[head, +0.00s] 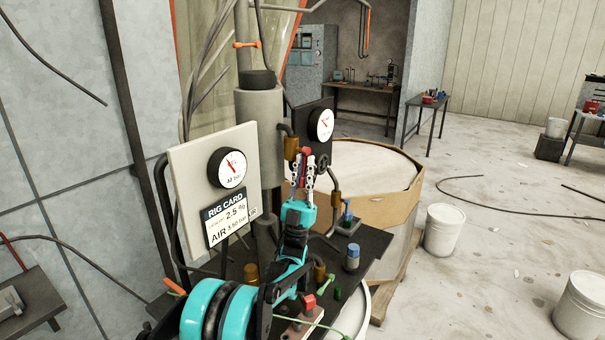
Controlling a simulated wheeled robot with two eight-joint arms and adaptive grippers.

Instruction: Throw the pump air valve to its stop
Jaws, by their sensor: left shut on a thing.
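My left gripper (304,162) reaches up from the lower middle, in front of the pump rig. Its fingers are shut on a small red handle (306,152), which I take to be the pump air valve's lever. The fingers hide most of the handle and the valve body behind it, so its exact angle cannot be told. A brass fitting (290,147) sits just left of the fingertips, and a black panel with a round gauge (321,124) is behind them. My right gripper is not in view.
A pale panel with a gauge (227,168) and a rig card (226,218) stands close left of my arm. The dark bench (372,246) carries a blue-topped canister (351,257) and a red-topped fitting (309,302). White buckets (443,229) stand on the floor at right.

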